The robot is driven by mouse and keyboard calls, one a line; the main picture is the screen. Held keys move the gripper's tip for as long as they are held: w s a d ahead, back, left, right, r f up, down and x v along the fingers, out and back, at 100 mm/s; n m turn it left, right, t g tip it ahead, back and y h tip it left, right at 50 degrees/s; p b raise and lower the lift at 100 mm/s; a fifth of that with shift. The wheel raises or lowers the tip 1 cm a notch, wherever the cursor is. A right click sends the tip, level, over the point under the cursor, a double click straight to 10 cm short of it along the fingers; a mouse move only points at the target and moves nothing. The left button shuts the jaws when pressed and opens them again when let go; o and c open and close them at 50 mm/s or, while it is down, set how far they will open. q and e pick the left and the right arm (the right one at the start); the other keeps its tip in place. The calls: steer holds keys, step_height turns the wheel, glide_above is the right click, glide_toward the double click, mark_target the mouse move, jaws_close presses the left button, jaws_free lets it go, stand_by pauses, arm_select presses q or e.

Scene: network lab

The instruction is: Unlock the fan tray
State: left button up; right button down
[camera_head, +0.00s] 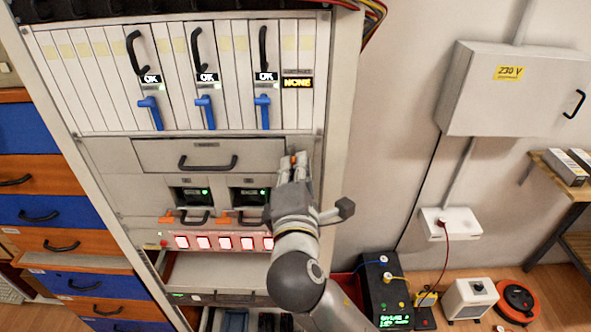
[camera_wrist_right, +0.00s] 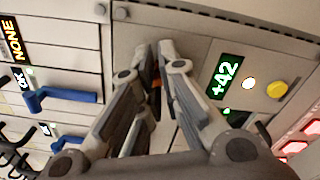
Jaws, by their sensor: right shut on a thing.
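The likely fan tray (camera_head: 245,152) is a wide grey panel with a black bar handle (camera_head: 208,163), below the row of card slots in the rack; its label is too small to read. It sits flush in the rack. My right gripper (camera_head: 295,162) is at the panel's right end. Its fingers are shut on a small orange latch (camera_head: 293,160), mostly hidden between them. In the right wrist view, the gripper (camera_wrist_right: 160,52) also closes around the orange latch (camera_wrist_right: 157,82) against the grey front. My left gripper is not in view.
Above are cards with blue levers (camera_head: 205,105) and "OK" displays. The wrist view shows a "+42" display (camera_wrist_right: 225,77) and yellow button (camera_wrist_right: 277,90) beside the gripper.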

steer(key=m+b, duration=0.1)
steer(key=m, duration=0.3)
steer(key=shift+f, duration=0.15)
stand_by(0.4)
steer(key=c, duration=1.7)
jaws_free()
steer(key=shift+o, duration=0.3)
steer(key=o, duration=0.4)
steer(key=shift+s, duration=0.3)
steer(key=shift+o, duration=1)
steer(key=s, duration=0.7)
steer(key=shift+r, duration=0.2)
steer(key=shift+w+f, duration=0.1)
steer(key=shift+w, duration=0.05)
